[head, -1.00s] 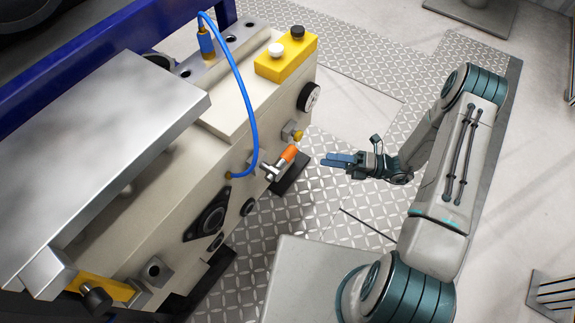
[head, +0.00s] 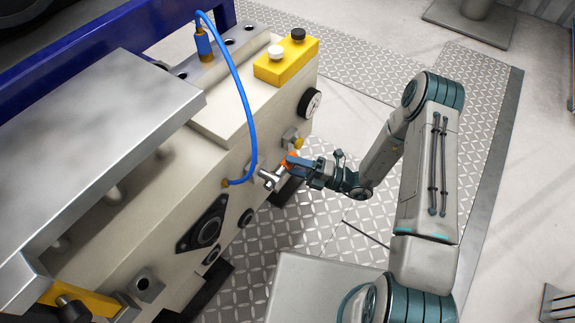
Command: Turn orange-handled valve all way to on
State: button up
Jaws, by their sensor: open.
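The valve (head: 270,177) with the orange handle (head: 291,158) sticks out from the side of the beige drive unit (head: 190,185). Its silver body shows to the left of my gripper. Only a small part of the orange handle shows, because the fingers cover the rest. My gripper (head: 294,164) is at the handle, with its open fingertips over or around it. I cannot tell from this view whether the fingers touch the handle.
A blue hose (head: 243,105) arcs down to the unit near the valve. A yellow button box (head: 286,61) sits on top of the unit, above a round gauge (head: 310,102). A brass fitting (head: 297,142) is close behind the handle.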

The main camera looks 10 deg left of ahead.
jog(key=shift+x, duration=0.9)
jog(key=shift+c, duration=0.3)
grip_shut()
jog(key=shift+r, duration=0.1)
